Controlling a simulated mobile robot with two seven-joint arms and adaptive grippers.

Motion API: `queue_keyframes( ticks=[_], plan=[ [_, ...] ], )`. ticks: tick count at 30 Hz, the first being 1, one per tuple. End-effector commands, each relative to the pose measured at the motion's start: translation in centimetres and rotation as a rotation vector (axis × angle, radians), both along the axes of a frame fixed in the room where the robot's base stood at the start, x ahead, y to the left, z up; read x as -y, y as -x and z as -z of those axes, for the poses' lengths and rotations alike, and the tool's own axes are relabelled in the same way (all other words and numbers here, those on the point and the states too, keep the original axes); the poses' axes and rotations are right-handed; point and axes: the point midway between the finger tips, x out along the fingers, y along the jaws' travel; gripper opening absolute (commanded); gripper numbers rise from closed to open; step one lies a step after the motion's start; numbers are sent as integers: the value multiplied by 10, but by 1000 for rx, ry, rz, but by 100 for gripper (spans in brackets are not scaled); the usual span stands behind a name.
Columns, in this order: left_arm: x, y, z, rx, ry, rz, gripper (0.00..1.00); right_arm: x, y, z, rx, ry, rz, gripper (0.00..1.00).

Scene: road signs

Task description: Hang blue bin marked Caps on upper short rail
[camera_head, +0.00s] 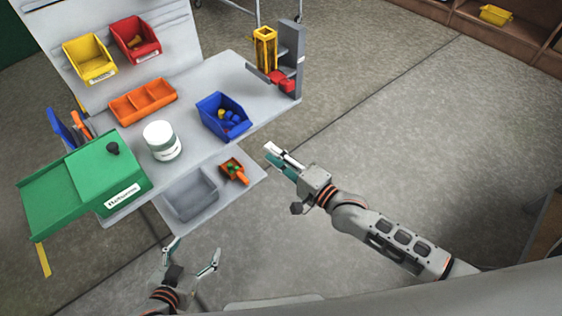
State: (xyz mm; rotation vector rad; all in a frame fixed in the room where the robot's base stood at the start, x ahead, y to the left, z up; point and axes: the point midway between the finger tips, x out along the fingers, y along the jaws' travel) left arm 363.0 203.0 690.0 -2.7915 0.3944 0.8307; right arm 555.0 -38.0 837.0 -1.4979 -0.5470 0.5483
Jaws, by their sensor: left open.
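The blue bin (208,103) stands on the grey table, right of the white jar, with several small blue, yellow and red pieces in it. I cannot read a Caps label on it. The pale back panel (165,17) carries thin horizontal rail lines; I cannot tell which is the upper short rail. My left gripper (195,252) is open and empty at the bottom, below the grey tray and away from the bin. My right gripper (268,154) is over the floor, right of the table and apart from the bin. Its fingers lie close together; their gap is unclear.
A yellow bin (90,62) and a red bin (134,45) are on the panel. An orange divided tray (144,101), white jar (161,142) and green Returns box (110,168) stand on the table. A grey stand (292,60) with a yellow holder is at the right.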

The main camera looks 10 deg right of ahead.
Motion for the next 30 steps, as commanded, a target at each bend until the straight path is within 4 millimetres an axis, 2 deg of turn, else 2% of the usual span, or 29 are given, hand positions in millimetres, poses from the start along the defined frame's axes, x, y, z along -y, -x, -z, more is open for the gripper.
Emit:
queue_keyframes(
  ticks=[6, 12, 30],
  plan=[
    [2, -2, 12, 7, 4, 1, 75, -20, -23, 2, 2, -1, 1, 24],
    [2, -1, 22, 4, 4, 1, 75, -32, -38, 2, 1, 0, 0, 24],
    [1, 2, 28, -4, 1, 2, 75, -38, -45, 0, 1, 2, 0, 24]
  ],
)
